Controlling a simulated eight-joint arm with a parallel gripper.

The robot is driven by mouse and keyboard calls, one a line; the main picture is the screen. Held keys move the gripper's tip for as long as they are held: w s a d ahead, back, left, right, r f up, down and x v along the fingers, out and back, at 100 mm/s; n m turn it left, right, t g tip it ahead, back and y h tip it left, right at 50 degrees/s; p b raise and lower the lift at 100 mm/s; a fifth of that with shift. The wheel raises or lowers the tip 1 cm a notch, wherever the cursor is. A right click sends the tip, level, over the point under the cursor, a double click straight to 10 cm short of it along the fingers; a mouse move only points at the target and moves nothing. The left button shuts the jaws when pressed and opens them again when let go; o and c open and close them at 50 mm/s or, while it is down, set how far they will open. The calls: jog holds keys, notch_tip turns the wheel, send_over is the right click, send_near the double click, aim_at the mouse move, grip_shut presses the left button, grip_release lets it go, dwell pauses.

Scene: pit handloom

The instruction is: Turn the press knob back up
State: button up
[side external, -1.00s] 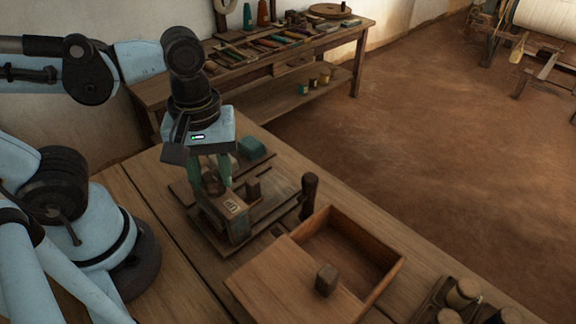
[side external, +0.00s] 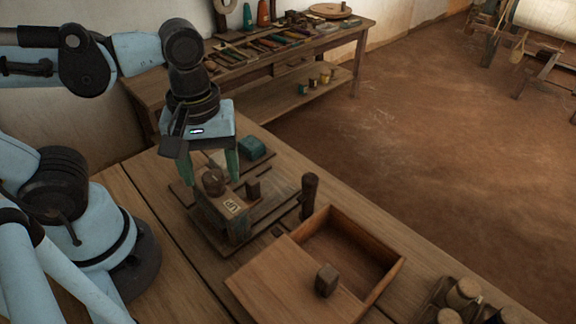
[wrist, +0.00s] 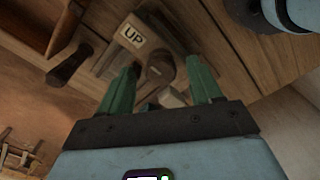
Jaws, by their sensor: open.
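The press knob (side external: 213,181) is a round dark wooden knob on top of the small wooden press (side external: 223,216). A pale label (side external: 233,206) is on the press; in the wrist view the label (wrist: 132,36) reads "UP". My gripper (side external: 211,181) has green fingers spread wide, one on each side of the knob. In the wrist view the knob (wrist: 159,68) shows between the fingers (wrist: 162,78) with gaps on both sides. My gripper is open and holds nothing.
A dark upright handle (side external: 309,196) stands right of the press. An open wooden box (side external: 385,275) with a partly slid lid (side external: 290,285) sits in front. A teal block (side external: 252,146) lies behind the press. Spools (side external: 464,292) stand at the lower right.

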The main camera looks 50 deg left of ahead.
aim_at(215, 175)
notch_tip(215, 175, up, 11)
dwell(0.5)
jog(key=w+a+f+m+t, duration=0.6)
jog(key=w+f+m, duration=0.3)
jog(key=m, duration=0.2)
jog(key=shift+w+f+t, duration=0.35)
jog(key=shift+t, duration=0.25)
